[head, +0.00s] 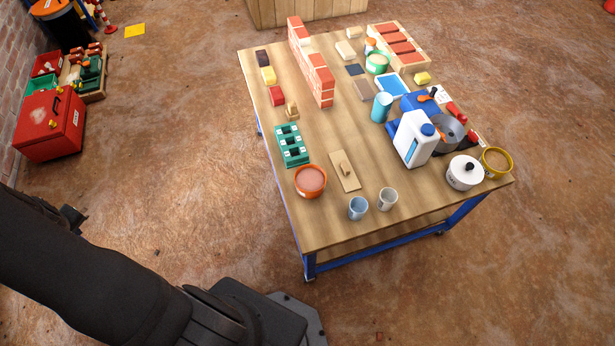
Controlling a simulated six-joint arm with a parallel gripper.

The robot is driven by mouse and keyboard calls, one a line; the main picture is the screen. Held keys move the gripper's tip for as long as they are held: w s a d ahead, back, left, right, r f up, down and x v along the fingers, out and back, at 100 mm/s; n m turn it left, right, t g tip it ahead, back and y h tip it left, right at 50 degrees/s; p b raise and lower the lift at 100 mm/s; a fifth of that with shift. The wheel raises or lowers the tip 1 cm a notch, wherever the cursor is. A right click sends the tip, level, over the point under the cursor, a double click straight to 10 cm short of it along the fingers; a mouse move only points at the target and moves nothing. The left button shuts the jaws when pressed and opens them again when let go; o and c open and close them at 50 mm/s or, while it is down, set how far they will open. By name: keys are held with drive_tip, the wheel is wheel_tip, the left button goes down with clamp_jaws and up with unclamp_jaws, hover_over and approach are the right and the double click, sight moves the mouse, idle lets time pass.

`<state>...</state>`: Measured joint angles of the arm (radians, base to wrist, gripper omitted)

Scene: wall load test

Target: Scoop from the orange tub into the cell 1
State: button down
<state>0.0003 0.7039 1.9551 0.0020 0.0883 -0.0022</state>
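The orange tub (298,189) stands near the left front edge of the wooden table, filled with a pinkish material. Just behind it is a teal block (305,158) with a row of dark, square cells and small white labels. The labels are too small to read, so I cannot tell which cell is 1. I cannot make out what is inside the cells. My gripper is not clearly visible; only dark links of my arm cross the lower left, apart from the table. No scoop can be made out for certain.
A wooden float (338,180) lies right of the tub. Two cups, a blue one (357,209) and a grey one (387,200), stand at the front. A brick wall (320,83) stands behind. A white jug (412,138) and lidded pot (464,174) crowd the right.

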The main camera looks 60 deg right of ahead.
drive_tip(key=shift+d, duration=0.1)
idle(0.3)
drive_tip(key=s+d+f+m+g+h, duration=0.1)
drive_tip(key=s+d+m, duration=0.25)
drive_tip(key=d, duration=0.65)
drive_tip(key=s+d+m+h, duration=0.15)
drive_tip(key=s+d, duration=0.35)
drive_tip(key=d, duration=0.5)
drive_tip(key=s+d+f+m+g, duration=0.1)
drive_tip(key=s+d+m, duration=0.3)
drive_tip(key=d, duration=0.6)
drive_tip(key=s+d+f+m+g, duration=0.1)
drive_tip(key=s+d+m, duration=0.55)
drive_tip(key=s, duration=0.85)
drive_tip(key=s+d+f+m+g, duration=0.1)
drive_tip(key=s+d+m+g, duration=0.15)
drive_tip(key=s+d, duration=0.95)
drive_tip(key=shift+s+a+f+t+y, duration=0.15)
drive_tip(key=shift+s+a+f+y, duration=0.25)
drive_tip(key=shift+f, duration=0.5)
drive_tip(key=shift+s+a+f+t+y, duration=0.15)
drive_tip(key=shift+s+a+f+y, duration=0.1)
drive_tip(key=shift+s+f+y, duration=0.55)
drive_tip(key=shift+s+a+f+t+y, duration=0.15)
drive_tip(key=shift+s+a+f+y, duration=0.2)
drive_tip(key=shift+f, duration=0.7)
drive_tip(key=shift+r, duration=2.8)
